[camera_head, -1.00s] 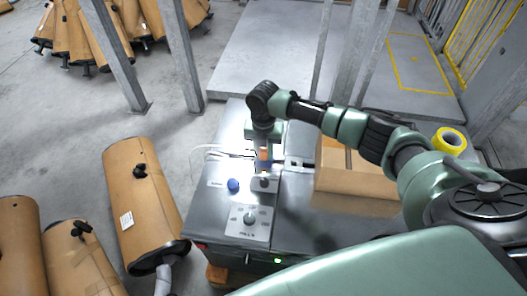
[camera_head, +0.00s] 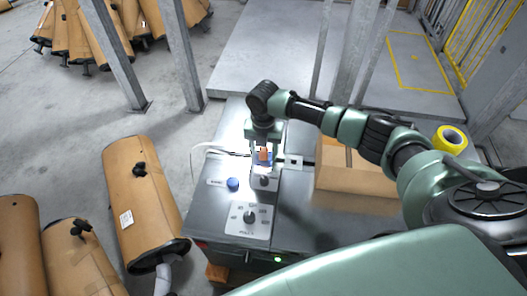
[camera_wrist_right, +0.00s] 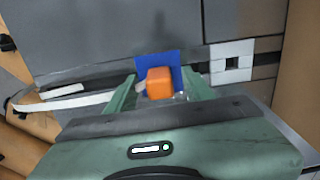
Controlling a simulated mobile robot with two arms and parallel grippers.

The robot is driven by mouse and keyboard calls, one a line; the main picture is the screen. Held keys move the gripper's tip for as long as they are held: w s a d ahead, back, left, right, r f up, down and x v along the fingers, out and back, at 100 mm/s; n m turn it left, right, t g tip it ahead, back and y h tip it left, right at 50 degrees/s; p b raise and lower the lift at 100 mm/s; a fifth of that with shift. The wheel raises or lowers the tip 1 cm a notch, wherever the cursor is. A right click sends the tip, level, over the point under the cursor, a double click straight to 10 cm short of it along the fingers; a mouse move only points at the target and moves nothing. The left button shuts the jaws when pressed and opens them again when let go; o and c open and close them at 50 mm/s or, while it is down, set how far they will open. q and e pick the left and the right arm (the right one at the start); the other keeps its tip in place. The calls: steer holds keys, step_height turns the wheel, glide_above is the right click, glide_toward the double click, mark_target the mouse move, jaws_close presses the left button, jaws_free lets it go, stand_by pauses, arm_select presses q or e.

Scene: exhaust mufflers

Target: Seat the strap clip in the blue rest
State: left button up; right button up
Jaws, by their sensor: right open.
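The orange strap clip (camera_head: 264,153) sits at the blue rest (camera_head: 266,164) on the grey machine top. In the right wrist view the clip (camera_wrist_right: 159,84) is in front of the blue rest (camera_wrist_right: 150,59), and its underside is hidden. I cannot tell how deep it sits. My right gripper (camera_head: 264,158) is open, with one finger on each side of the clip and gaps between. The fingers also show apart in the right wrist view (camera_wrist_right: 160,95). My left gripper is not in view.
A white strap (camera_wrist_right: 62,101) runs left of the clip. A pale square plate with a dark hole (camera_wrist_right: 231,62) lies to the right. A blue button (camera_head: 233,184) and a dial panel (camera_head: 249,218) are nearer. A cardboard box (camera_head: 345,182) and yellow tape roll (camera_head: 450,140) stand right.

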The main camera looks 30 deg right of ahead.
step_height(320, 180, up, 8)
steer(key=shift+f, duration=0.15)
stand_by(0.6)
